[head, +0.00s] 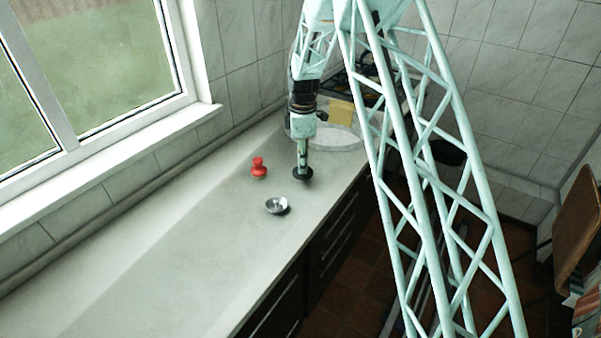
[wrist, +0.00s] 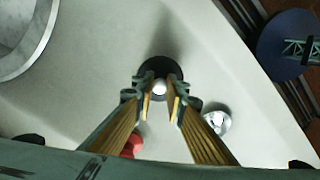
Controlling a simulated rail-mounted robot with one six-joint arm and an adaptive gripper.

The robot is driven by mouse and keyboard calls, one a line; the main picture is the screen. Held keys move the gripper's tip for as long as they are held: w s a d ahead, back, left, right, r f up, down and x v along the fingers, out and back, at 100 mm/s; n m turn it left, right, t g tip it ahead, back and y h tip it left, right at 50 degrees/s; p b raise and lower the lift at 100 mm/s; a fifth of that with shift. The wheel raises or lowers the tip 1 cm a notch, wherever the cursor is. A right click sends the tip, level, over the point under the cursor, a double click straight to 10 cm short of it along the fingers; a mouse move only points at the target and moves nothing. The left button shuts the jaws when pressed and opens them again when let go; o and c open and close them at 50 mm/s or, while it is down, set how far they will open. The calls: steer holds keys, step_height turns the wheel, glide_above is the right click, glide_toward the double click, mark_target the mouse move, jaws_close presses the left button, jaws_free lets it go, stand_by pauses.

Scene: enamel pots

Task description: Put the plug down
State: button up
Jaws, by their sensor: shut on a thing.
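The plug (wrist: 150,68) is a black disc with a pale knob in the middle. In the wrist view the knob sits between the fingertips of my gripper (wrist: 159,88), which is shut on it. In the head view my gripper (head: 302,161) points straight down over the worktop, with the black disc of the plug (head: 303,175) level beneath it. The disc is close to the worktop surface; I cannot tell whether it touches. The fingers hide part of the knob.
A red knobbed object (head: 258,168) stands left of the plug on the pale worktop (head: 170,240). A small shiny metal dish (head: 277,206) lies nearer the front edge. A round pale-rimmed basin or pan (head: 343,146) is behind. The worktop's left part is clear.

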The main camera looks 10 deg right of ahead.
steer(key=shift+w+a+f, duration=0.15)
steer(key=shift+w+a, duration=0.15)
steer(key=shift+a, duration=0.1)
steer(key=shift+f, duration=1.65)
steer(key=shift+f, duration=0.15)
steer(key=o, duration=0.9)
steer(key=shift+r, duration=0.2)
step_height(320, 180, up, 11)
steer(key=shift+f, duration=0.1)
steer(key=shift+r, duration=0.55)
